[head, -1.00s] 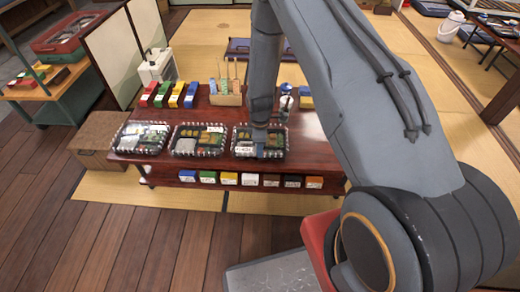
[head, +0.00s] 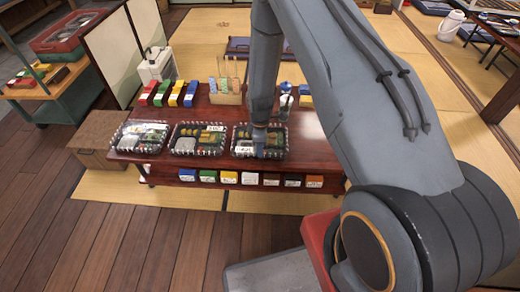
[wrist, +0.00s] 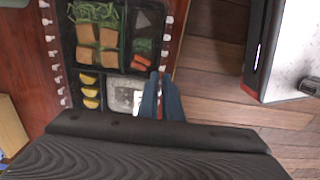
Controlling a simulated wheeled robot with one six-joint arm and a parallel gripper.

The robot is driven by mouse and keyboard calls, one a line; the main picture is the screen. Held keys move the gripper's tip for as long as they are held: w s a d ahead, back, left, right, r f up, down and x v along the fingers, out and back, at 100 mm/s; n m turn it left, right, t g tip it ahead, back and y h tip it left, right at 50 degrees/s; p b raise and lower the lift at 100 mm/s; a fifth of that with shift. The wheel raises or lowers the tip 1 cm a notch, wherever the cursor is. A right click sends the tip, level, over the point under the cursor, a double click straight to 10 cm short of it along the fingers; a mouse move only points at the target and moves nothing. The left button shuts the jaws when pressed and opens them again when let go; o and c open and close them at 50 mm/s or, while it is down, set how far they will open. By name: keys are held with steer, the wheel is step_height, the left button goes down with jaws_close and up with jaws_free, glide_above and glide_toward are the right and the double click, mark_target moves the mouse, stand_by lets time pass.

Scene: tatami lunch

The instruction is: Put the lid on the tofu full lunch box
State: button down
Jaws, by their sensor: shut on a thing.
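Three black lunch boxes stand in a row on the dark red table (head: 305,150): a left one (head: 139,137), a middle one (head: 199,139) and a right one. My gripper (head: 259,152) is low over the right lunch box (head: 260,140). In the wrist view, this box (wrist: 118,62) holds tan tofu-like blocks (wrist: 100,42), greens, carrot and yellow slices. The blue fingers of my gripper (wrist: 162,88) are close together at its right edge. They are shut, apparently on the edge of a clear lid; its outline is hard to see. Whitish beaded edges run along both sides of the box.
Colored boxes (head: 175,93), a wooden holder (head: 226,97) and a bottle (head: 285,103) stand behind the lunch boxes. Several small packs (head: 229,177) line the lower shelf. A brown box (head: 102,135) stands left of the table. The wooden floor in front is clear.

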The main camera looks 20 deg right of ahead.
steer(key=shift+f, duration=0.2)
stand_by(0.4)
steer(key=c, duration=1.3)
jaws_free()
steer(key=shift+r, duration=0.1)
step_height(320, 180, up, 8)
steer(key=p, duration=0.4)
steer(key=shift+p, duration=0.35)
steer(key=shift+c, duration=0.5)
